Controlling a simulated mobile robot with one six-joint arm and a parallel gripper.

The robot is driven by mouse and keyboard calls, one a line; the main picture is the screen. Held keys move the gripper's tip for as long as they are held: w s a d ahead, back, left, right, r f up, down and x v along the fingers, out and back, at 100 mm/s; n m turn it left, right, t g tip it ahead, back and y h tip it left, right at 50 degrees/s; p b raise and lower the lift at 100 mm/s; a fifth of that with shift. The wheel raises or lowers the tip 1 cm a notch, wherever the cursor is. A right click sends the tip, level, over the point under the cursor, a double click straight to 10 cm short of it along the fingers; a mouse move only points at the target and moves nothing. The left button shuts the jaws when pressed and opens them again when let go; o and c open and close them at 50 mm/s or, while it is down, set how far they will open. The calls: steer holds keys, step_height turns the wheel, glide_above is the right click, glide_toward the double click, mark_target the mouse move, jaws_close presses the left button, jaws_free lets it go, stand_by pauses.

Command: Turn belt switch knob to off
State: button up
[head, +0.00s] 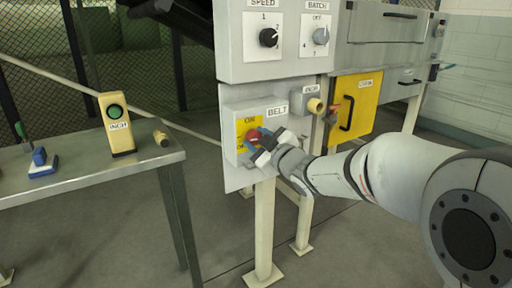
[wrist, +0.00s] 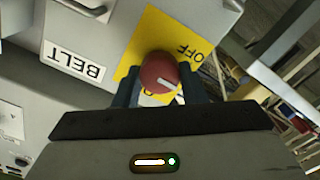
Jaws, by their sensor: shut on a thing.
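The belt switch knob (wrist: 158,73) is round and red with a white pointer line. It sits on a yellow plate (wrist: 133,48) marked OFF on a grey box labelled BELT (head: 277,111). In the wrist view the white line points toward the lower right, not straight at the OFF text. My gripper (head: 260,142) is at the box front, its two dark fingers on either side of the knob and closed on it. In the head view the knob (head: 253,136) is partly hidden by the fingers.
Above the box is a panel with SPEED (head: 268,38) and BATCH (head: 321,36) knobs. To its right are a brass-ended fitting (head: 316,105) and a yellow door (head: 355,106). A metal table (head: 75,180) at left holds an INCH button box (head: 116,124) and small items.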

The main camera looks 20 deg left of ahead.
steer(key=shift+f+n, duration=0.15)
steer(key=shift+n, duration=0.25)
steer(key=o, duration=1)
steer(key=shift+d, duration=0.1)
steer(key=p+v, duration=0.1)
steer(key=v, duration=0.6)
steer(key=shift+s+d, duration=0.25)
steer(key=shift+d, duration=0.05)
steer(key=shift+p, duration=0.3)
